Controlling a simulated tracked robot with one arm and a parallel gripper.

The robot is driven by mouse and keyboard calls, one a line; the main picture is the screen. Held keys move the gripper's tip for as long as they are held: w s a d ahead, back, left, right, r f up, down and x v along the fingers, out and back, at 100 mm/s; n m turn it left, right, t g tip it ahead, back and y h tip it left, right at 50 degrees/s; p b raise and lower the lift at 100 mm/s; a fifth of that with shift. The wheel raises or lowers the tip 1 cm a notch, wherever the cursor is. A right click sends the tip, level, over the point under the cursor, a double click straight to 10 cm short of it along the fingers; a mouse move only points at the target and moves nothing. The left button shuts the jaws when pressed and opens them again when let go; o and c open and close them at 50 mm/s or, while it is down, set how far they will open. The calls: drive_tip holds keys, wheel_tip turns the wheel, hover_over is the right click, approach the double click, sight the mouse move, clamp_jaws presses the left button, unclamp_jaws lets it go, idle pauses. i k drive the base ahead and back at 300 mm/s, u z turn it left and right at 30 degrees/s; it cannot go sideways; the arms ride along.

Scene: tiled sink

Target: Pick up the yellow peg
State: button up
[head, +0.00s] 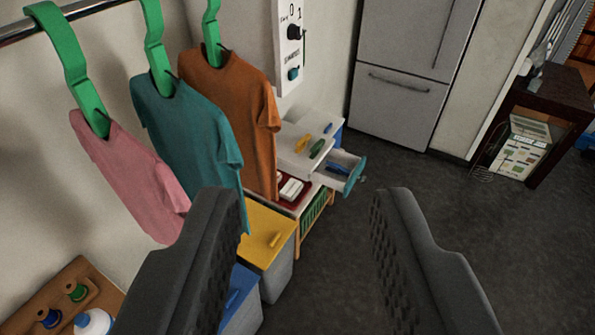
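A small yellow item (302,143), which looks like the yellow peg, lies on top of a small white drawer unit (291,160) in the middle distance. A green one (317,149) and a blue one (327,128) lie beside it. They are too small to make out in detail. My gripper (308,215) is open and empty in the foreground, one dark finger on each side. The yellow item shows above and between the fingertips, well beyond them, touching neither.
Pink (130,175), teal (190,130) and orange (235,110) shirts hang from a rail (75,10) at left. A drawer (340,170) stands open on the unit's right. A yellow-lidded bin (262,235) is nearer.

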sight(302, 143)
drive_tip(key=z, duration=0.2)
drive_tip(key=k, duration=0.15)
drive_tip(key=z, duration=1.55)
drive_tip(key=i, duration=1.25)
drive_tip(key=u, duration=1.6)
drive_tip(key=i, duration=1)
drive_tip(key=z, duration=0.1)
